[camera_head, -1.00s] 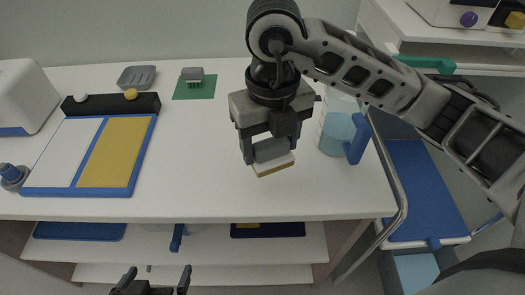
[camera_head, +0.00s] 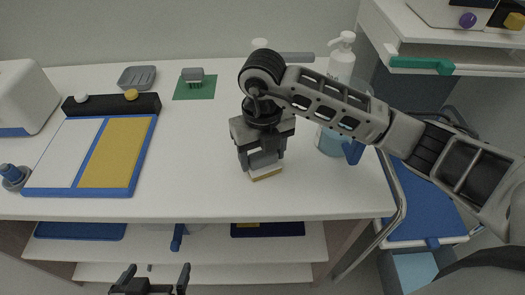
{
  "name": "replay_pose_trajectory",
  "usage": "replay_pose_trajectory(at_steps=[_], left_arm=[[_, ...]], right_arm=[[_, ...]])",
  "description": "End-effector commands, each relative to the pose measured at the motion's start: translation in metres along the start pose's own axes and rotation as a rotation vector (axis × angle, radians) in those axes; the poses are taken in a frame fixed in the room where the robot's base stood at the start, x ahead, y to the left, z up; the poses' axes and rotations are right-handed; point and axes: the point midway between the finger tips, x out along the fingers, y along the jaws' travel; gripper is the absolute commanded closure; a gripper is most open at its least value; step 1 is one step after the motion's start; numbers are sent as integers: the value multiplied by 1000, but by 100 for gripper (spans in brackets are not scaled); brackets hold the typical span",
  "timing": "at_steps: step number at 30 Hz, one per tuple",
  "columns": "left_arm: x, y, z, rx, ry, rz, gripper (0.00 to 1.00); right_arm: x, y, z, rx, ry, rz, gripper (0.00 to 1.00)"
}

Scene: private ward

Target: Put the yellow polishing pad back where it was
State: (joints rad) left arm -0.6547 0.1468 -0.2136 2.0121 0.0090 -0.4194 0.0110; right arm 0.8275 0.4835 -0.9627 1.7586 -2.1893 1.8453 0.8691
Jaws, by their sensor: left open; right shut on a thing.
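The polishing pad (camera_head: 266,173) has a white upper part and a yellow underside edge. It is at the right front part of the white table (camera_head: 200,180). My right gripper (camera_head: 262,161) points down and is shut on the pad's grey top. The pad is at or just above the table top; I cannot tell whether it touches. My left gripper (camera_head: 150,284) is open and empty at the bottom edge of the picture, in front of the table.
A blue-framed board (camera_head: 132,178) with white and yellow halves lies at left. A grey brush (camera_head: 192,76) stands on a green mat (camera_head: 208,91) behind. A grey dish (camera_head: 137,77) is beside it. A blue-handled jug (camera_head: 330,142) and pump bottle (camera_head: 341,62) stand right. The table middle is clear.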

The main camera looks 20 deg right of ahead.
Motion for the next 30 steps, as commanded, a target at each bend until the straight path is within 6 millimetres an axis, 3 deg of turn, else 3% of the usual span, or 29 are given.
replay_pose_trajectory(at_steps=[3,4,6,14,19,30], left_arm=[[2,0,3,-1,0,0,0],[2,0,2,-1,1,0,0],[1,0,0,-1,2,0,0],[-1,0,-2,-3,6,0,0],[-2,0,-1,-4,4,0,0],[0,1,3,-5,-1,2,0]], right_arm=[[4,0,0,0,0,0,87],[3,0,0,0,0,0,32],[3,0,0,0,0,0,16],[2,0,0,1,0,0,16],[-10,0,1,1,-3,0,16],[-89,-1,2,1,-7,-1,16]])
